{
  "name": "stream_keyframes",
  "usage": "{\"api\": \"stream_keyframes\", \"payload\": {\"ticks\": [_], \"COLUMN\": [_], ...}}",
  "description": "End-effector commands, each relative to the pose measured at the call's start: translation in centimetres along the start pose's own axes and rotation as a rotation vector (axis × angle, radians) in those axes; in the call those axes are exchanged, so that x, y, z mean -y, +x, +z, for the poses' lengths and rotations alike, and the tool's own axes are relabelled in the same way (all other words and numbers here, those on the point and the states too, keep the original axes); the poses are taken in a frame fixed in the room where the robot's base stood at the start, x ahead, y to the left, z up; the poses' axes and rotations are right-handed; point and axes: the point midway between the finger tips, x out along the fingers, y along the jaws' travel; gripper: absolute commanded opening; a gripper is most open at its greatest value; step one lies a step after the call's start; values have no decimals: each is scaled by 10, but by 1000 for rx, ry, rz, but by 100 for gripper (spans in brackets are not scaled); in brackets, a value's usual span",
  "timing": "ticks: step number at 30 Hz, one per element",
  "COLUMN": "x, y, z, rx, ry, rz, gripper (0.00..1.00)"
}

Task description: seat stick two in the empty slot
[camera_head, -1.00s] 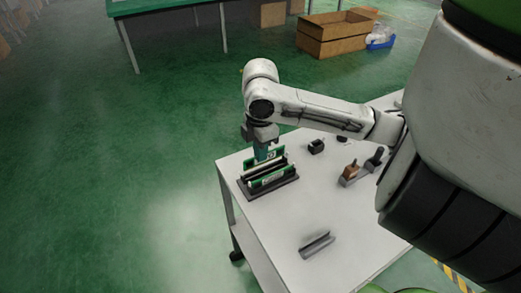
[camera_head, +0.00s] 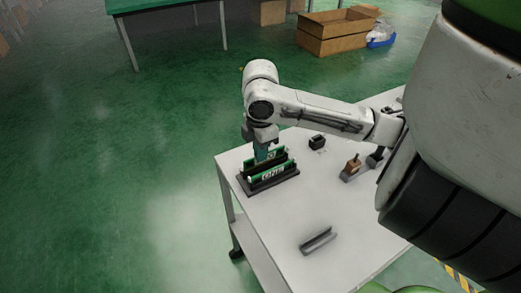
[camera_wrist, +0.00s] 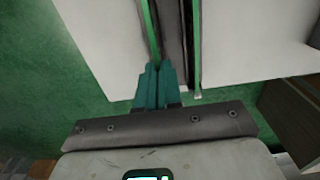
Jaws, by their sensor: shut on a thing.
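A black slotted holder (camera_head: 250,190) stands at the left end of the white table. One green stick (camera_head: 274,173) with pale markings sits in its near side. A second green stick (camera_head: 276,156) is in my gripper (camera_head: 262,155), standing upright over the holder's far side. Its lower edge is hidden behind the near stick, so I cannot tell how deep it sits. In the wrist view my teal gripper fingers (camera_wrist: 154,85) are closed on this stick (camera_wrist: 149,28), which shows edge-on and roughly parallel to the other stick (camera_wrist: 195,50).
A small black block (camera_head: 317,142), a brown-topped lever fixture (camera_head: 352,166) and a grey channel piece (camera_head: 318,241) are on the white table (camera_head: 285,215). The table's middle is clear. Cardboard boxes (camera_head: 335,35) lie on the floor behind.

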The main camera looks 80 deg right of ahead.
Motion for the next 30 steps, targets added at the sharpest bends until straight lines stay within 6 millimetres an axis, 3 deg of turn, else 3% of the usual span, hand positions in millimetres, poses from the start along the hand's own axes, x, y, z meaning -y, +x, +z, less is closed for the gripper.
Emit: {"api": "stream_keyframes", "payload": {"ticks": [25, 30], "x": [0, 0], "y": [20, 19], "z": [0, 0], "rx": [0, 0], "ry": [0, 0], "rz": [-1, -1], "gripper": [0, 20]}}
